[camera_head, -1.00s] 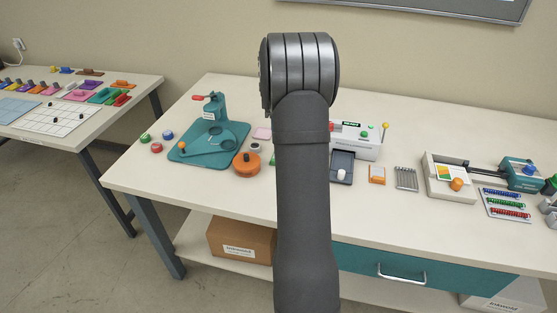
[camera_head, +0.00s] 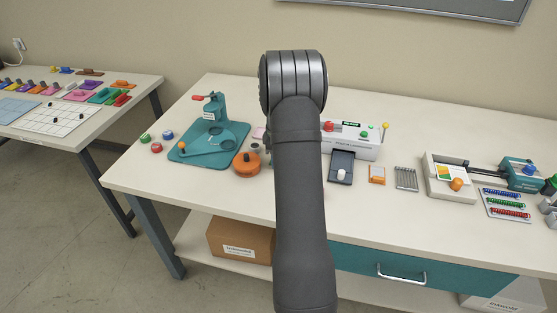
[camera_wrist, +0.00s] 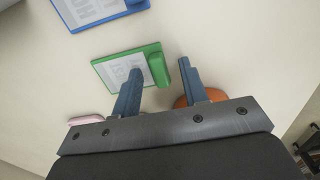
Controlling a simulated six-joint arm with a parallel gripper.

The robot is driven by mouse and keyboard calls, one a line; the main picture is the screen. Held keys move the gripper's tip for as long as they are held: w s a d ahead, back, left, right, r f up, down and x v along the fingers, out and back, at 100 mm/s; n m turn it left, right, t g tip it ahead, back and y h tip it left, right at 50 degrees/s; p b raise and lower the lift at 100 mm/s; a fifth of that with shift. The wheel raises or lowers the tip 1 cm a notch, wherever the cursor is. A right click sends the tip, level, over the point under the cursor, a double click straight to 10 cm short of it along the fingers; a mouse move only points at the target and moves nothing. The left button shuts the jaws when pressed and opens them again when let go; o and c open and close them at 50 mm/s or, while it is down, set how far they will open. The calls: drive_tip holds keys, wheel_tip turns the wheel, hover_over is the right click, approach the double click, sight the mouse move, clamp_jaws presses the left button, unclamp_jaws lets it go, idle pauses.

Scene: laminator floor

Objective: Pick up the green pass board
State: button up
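The green pass board (camera_wrist: 113,63) shows in the wrist view as a green-framed panel with a white printed sheet and a raised green grip (camera_wrist: 157,69) on its right side. My gripper (camera_wrist: 159,66) is open, its two blue-grey fingers apart. The green grip appears in the gap near the fingertips, and the left finger overlaps part of the board. I cannot tell whether the fingers touch it. In the head view my arm hides the board and the gripper.
A blue-framed board (camera_wrist: 95,12) lies beyond the green one. An orange object (camera_wrist: 181,102) is partly behind the right finger, and a pink object (camera_wrist: 86,119) is at left. On the bench stand a teal press (camera_head: 210,143), an orange round object (camera_head: 246,164) and a white machine (camera_head: 352,142).

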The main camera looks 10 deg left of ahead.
clamp_jaws()
idle(0.3)
